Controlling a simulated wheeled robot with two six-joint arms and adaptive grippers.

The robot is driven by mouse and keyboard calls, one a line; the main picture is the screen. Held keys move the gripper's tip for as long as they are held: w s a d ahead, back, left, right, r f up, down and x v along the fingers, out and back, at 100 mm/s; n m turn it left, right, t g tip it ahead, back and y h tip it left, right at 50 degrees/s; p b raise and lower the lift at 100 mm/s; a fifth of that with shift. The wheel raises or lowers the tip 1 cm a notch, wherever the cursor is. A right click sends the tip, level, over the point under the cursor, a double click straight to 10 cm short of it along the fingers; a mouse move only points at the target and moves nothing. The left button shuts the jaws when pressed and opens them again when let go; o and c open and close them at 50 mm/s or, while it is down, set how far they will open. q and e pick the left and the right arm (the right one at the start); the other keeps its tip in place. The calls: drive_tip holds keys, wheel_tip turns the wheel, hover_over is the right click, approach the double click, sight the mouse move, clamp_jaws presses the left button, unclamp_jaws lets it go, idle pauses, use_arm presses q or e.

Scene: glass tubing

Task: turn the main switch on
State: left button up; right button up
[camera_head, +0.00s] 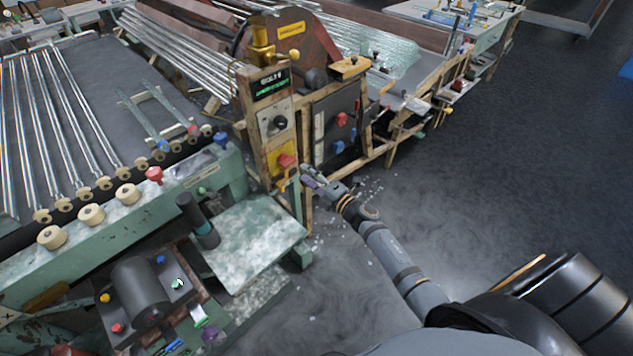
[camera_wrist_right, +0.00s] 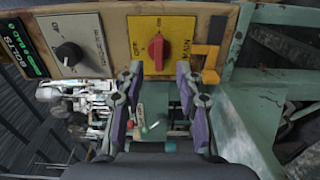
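The main switch is a red rotary knob (camera_wrist_right: 157,50) on a yellow plate (camera_wrist_right: 176,28) marked MAIN. In the right wrist view its grip bar stands upright in the picture. In the head view the red knob (camera_head: 286,160) sits low on the wooden-framed control post. My right gripper (camera_head: 309,179) is just right of the knob in the head view. In the wrist view its purple-padded fingers (camera_wrist_right: 159,78) are apart, with nothing between them, and the knob lies just beyond the tips; I see no contact. My left gripper is not in view.
A grey plate with a black dial (camera_wrist_right: 68,53) and a green-lettered display (camera_wrist_right: 23,48) are beside the switch. A yellow bracket (camera_wrist_right: 208,58) sits close to the knob's other side. A green machine table (camera_head: 245,240) stands left of my arm; the floor (camera_head: 480,190) to its right is open.

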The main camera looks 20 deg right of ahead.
drive_tip(key=v, duration=0.5)
idle(0.3)
drive_tip(key=s+d+f+m+g+h, duration=0.2)
drive_tip(key=s+f+m, duration=0.3)
drive_tip(key=f, duration=0.5)
drive_tip(key=s+d+f+m+g+h+p, duration=0.1)
drive_tip(key=s+d+f+m+g+h, duration=0.25)
drive_tip(key=s+f, duration=0.45)
drive_tip(key=s+d+f+m+g+h, duration=0.25)
drive_tip(key=f+m, duration=0.25)
drive_tip(key=f, duration=0.6)
drive_tip(key=s+a+f+m+g, duration=0.1)
drive_tip(key=s+f, duration=0.3)
drive_tip(key=s, duration=0.6)
drive_tip(key=s+a+f+m+g, duration=0.2)
drive_tip(key=s+f+m+g, duration=0.2)
drive_tip(key=s, duration=0.6)
drive_tip(key=s+a+f+m+g+y, duration=0.1)
drive_tip(key=s+f+m+g, duration=0.1)
drive_tip(key=s+f, duration=0.4)
drive_tip(key=s+m, duration=0.1)
drive_tip(key=s, duration=0.3)
drive_tip(key=shift+s+a+g+p, duration=0.15)
drive_tip(key=shift+a+g+p, duration=0.25)
drive_tip(key=shift+f, duration=0.15)
